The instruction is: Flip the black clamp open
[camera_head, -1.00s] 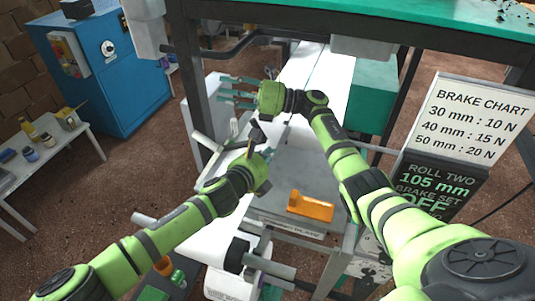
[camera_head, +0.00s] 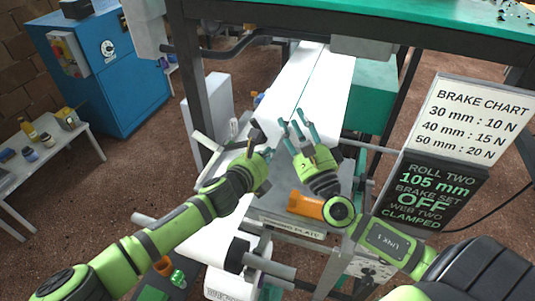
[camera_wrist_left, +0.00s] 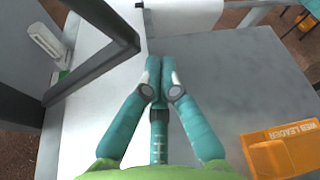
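A black angled bar (camera_head: 257,132), which looks like the black clamp, stands up beside my left wrist in the head view. It also shows large and close at the upper left of the left wrist view (camera_wrist_left: 97,68). My left gripper (camera_wrist_left: 160,75) has its teal fingers drawn together over the grey plate (camera_wrist_left: 225,75), with nothing visible between them; in the head view its fingers are mostly hidden. The bar is beside these fingers; I cannot tell whether they touch. My right gripper (camera_head: 298,128) has its fingers spread, empty, above the white paper web, right of my left gripper.
An orange labelled block (camera_wrist_left: 283,150) lies on the plate, partly behind my right arm in the head view (camera_head: 303,204). White paper (camera_head: 315,75) runs back under the green-topped frame (camera_head: 420,22). A sign (camera_head: 437,187) at right reads brake set OFF, web two CLAMPED.

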